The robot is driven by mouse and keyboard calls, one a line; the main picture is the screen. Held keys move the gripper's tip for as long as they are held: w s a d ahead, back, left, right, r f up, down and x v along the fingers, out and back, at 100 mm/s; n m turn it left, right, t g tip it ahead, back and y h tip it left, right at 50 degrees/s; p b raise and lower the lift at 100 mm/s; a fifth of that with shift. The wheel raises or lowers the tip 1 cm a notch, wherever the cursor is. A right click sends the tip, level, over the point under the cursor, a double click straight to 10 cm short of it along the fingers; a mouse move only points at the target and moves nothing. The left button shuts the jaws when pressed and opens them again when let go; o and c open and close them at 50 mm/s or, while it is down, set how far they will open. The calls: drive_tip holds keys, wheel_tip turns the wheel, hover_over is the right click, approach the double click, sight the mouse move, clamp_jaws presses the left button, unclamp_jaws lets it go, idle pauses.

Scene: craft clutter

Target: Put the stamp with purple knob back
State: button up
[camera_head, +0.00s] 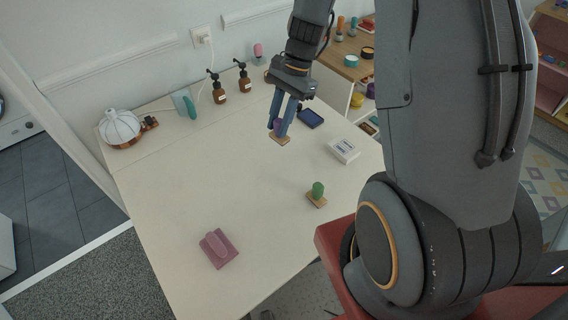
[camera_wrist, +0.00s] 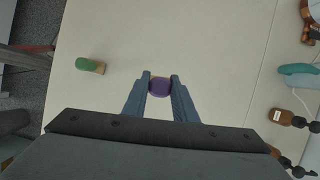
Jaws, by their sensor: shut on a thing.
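The stamp with the purple knob (camera_head: 278,125) has a flat tan wooden base (camera_head: 281,140). My gripper (camera_head: 281,124) is shut on its knob, one blue finger on each side. In the wrist view the purple knob (camera_wrist: 159,87) sits between the fingertips (camera_wrist: 160,82) and hides most of the base. In the head view the stamp is over the right middle part of the table; I cannot tell whether its base touches the top. A stamp with a green knob (camera_head: 318,189) stands near the table's right edge; it also shows in the wrist view (camera_wrist: 88,65).
A dark blue ink pad (camera_head: 310,118) and a white box (camera_head: 344,150) lie right of my gripper. A pink block (camera_head: 218,248) lies at the front. Two brown pump bottles (camera_head: 218,90) (camera_head: 244,80) and a teal-handled thing (camera_head: 186,103) stand at the back. The table's middle (camera_head: 215,180) is clear.

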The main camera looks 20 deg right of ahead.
drive_tip(key=shift+s+d+f+m, duration=0.1)
drive_tip(key=shift+s+f+m, duration=0.15)
drive_tip(key=shift+s+m, duration=0.35)
drive_tip(key=shift+s+f, duration=0.3)
drive_tip(key=shift+f+p, duration=1.2)
drive_tip(key=shift+f, duration=3.6)
drive_tip(key=shift+f, duration=0.15)
drive_tip(key=o, duration=0.8)
drive_tip(key=shift+o, duration=0.2)
